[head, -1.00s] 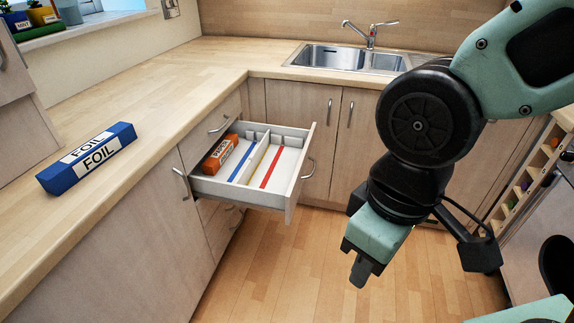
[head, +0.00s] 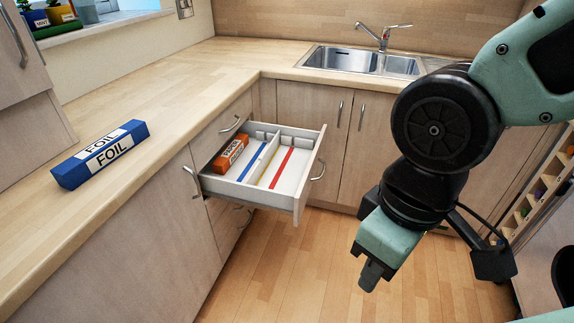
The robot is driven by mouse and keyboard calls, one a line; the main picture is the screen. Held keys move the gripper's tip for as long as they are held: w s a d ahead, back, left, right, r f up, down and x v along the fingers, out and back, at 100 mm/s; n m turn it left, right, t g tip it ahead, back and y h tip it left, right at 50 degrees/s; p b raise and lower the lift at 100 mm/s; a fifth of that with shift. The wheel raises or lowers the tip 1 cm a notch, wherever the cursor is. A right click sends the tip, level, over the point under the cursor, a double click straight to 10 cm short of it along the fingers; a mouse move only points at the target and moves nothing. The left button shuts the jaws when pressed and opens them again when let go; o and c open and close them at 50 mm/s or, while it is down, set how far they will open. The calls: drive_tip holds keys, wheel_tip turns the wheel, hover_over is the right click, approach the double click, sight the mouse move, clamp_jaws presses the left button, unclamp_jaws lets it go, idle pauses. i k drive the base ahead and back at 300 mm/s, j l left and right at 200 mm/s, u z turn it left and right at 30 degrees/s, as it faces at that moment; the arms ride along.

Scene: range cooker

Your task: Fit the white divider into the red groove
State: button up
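An open drawer (head: 252,198) holds blue (head: 253,162), yellow (head: 269,172) and red (head: 282,168) strips running front to back. A thin white divider (head: 265,158) seems to stand upright along the yellow strip, left of the red groove; it is small, and I cannot tell whether it sits in the yellow one. The red groove looks bare along its visible length. My gripper (head: 372,277) points down in front and to the right of the drawer, over the floor, apart from it. No object shows in it; its finger gap cannot be made out.
An orange box (head: 230,154) lies in the drawer's left compartment. A blue foil box (head: 100,154) lies on the left worktop (head: 165,110). A sink (head: 350,60) is at the back. A rack (head: 530,205) stands at the right. The floor (head: 290,270) before the drawer is clear.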

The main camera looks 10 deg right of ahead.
sight(285, 187)
drive_tip(key=i+l+u, duration=0.35)
drive_tip(key=i+l, duration=0.15)
drive_tip(key=i, duration=0.25)
drive_tip(key=i+l+u, duration=0.4)
drive_tip(key=i+l, duration=0.25)
drive_tip(key=i+l+u, duration=0.35)
drive_tip(key=i+l, duration=0.35)
drive_tip(key=l, duration=0.2)
